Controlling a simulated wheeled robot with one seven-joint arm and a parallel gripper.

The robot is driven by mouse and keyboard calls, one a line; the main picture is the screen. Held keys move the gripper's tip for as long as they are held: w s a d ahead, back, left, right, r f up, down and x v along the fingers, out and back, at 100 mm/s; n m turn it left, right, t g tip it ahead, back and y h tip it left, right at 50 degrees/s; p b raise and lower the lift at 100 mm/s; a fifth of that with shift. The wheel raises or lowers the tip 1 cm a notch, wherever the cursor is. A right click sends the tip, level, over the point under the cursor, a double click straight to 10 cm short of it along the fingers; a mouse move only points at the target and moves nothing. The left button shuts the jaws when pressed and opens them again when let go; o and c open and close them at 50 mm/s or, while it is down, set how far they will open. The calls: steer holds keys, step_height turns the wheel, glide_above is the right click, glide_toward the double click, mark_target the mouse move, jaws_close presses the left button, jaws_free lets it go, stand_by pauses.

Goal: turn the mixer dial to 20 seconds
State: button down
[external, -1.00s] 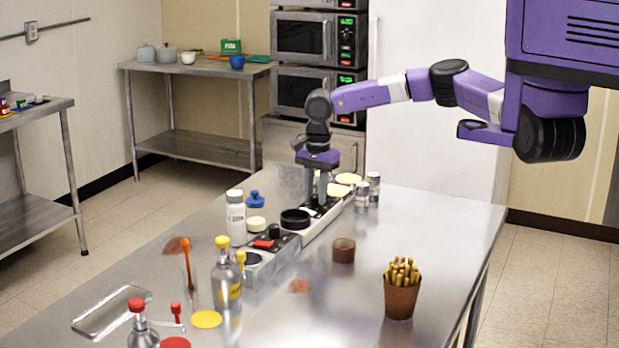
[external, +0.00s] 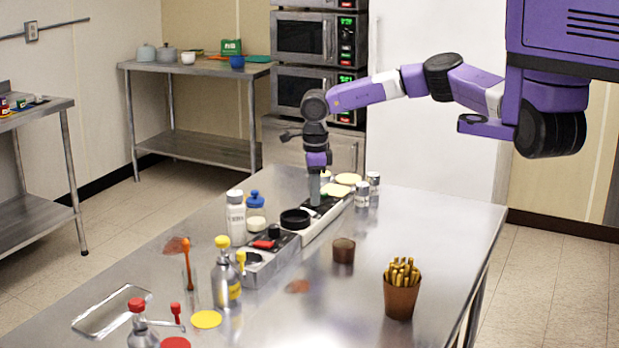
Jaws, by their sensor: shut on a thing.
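The mixer (external: 322,226) is a long, low, pale unit on the steel table, with a black panel and a black ring (external: 295,219) at its near end.
In front of the mixer is a grey unit (external: 262,266) with a red switch and a black knob. A white bottle (external: 236,218) and a blue-capped bottle (external: 255,205) stand left. Cans (external: 362,195) stand right. A brown cup (external: 343,250) and a cup of sticks (external: 401,298) stand nearer.

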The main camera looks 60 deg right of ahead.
steer(key=m, duration=0.2)
steer(key=m+p, duration=0.1)
steer(key=m, duration=0.2)
steer(key=shift+w+d+r+m, duration=0.1)
steer(key=shift+r+m, duration=0.05)
steer(key=shift+m, duration=0.15)
steer(key=m+p, duration=0.1)
steer(key=m, duration=0.3)
steer(key=shift+g, duration=0.3)
steer(key=m+p, duration=0.2)
steer(key=m, duration=0.3)
steer(key=shift+d, duration=0.1)
steer(key=m+p, duration=0.3)
steer(key=m, duration=0.1)
steer(key=shift+m, duration=0.4)
steer(key=c, duration=1.1)
jaws_free()
steer(key=shift+r+b, duration=0.7)
steer(key=shift+r, duration=3.1)
